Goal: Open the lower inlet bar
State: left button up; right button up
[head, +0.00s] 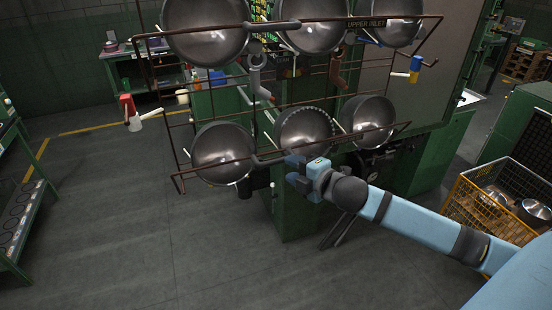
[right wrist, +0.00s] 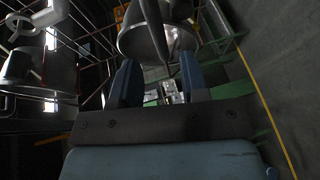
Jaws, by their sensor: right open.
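The lower inlet bar (head: 346,138) is a thin brown rod. It runs across the front of the lower row of pots in the head view, and a grey handle-like piece (head: 268,160) sits near its middle. My right gripper (head: 294,162) is open, close beside that piece and below the middle lower pot (head: 306,133). Whether it touches the bar cannot be told. In the right wrist view the two blue fingers (right wrist: 160,82) stand apart. A grey bar (right wrist: 155,30) and a pot (right wrist: 178,40) show just beyond them. My left gripper is not in view.
The upper inlet bar (head: 384,21) crosses the upper pots. The rack hangs before a green machine (head: 425,95). A yellow wire basket (head: 465,205) with pots stands at the right. A green shelf (head: 30,195) is at the left. The floor between is clear.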

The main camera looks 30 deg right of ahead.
aim_at(278, 163)
jog(key=p+x, duration=0.1)
jog(key=x, duration=0.5)
jog(key=shift+w+f, duration=0.1)
jog(key=shift+w, duration=0.15)
grip_shut()
